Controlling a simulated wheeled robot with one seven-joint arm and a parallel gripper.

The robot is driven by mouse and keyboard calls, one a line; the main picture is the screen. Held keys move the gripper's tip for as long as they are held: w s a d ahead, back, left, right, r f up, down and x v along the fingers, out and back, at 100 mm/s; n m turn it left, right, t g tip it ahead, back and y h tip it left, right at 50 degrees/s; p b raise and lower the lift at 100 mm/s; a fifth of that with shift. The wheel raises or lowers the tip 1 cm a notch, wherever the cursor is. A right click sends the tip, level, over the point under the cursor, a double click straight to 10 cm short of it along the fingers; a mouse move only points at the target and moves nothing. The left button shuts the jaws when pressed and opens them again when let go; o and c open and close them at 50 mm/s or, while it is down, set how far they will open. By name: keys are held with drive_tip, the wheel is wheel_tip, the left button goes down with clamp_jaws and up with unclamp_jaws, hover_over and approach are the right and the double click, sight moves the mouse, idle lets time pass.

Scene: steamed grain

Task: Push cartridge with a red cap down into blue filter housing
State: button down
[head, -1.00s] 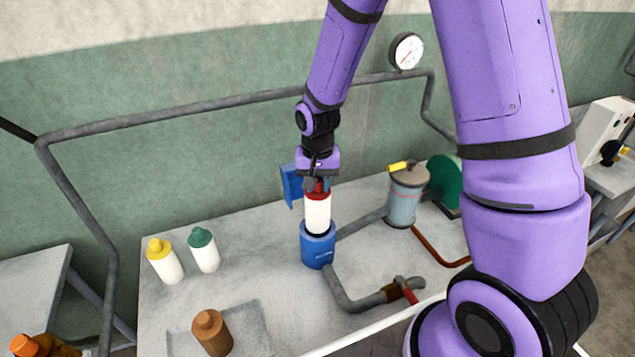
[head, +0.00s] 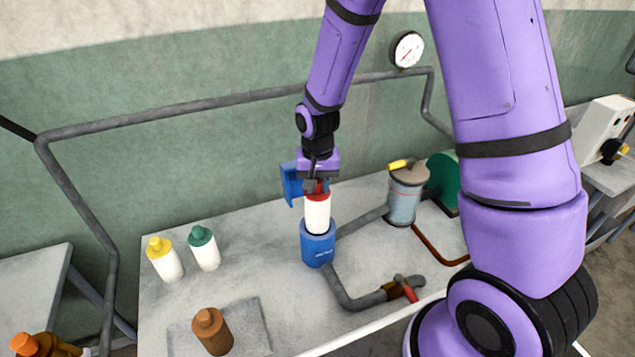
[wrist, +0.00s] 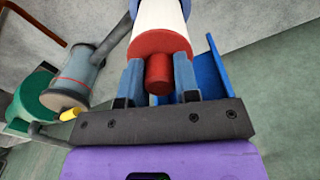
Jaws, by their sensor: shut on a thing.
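The white cartridge (head: 317,215) with a red cap stands upright with its lower end inside the blue filter housing (head: 318,247) on the bench. Most of its white body shows above the housing rim. My gripper (head: 317,187) is above it, shut on the red cap. In the wrist view my gripper (wrist: 159,80) has its two fingers on either side of the cap's red knob (wrist: 159,72), and the white body (wrist: 158,14) extends beyond the cap. The cartridge's lower end is hidden in the housing.
A blue bracket (head: 291,183) stands close behind the cartridge. A grey canister (head: 404,202) and a pipe with a red-handled valve (head: 405,290) are at the right. Yellow-capped (head: 164,259), green-capped (head: 204,248) and brown (head: 212,331) bottles stand at the left.

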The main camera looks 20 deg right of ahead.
sight(318, 200)
drive_tip(key=shift+f, duration=2.65)
idle(0.5)
drive_tip(key=shift+f, duration=3.2)
drive_tip(key=c, duration=0.8)
unclamp_jaws()
wheel_tip(318, 200, up, 11)
drive_tip(key=shift+f, duration=0.15)
drive_tip(key=shift+r, duration=2.5)
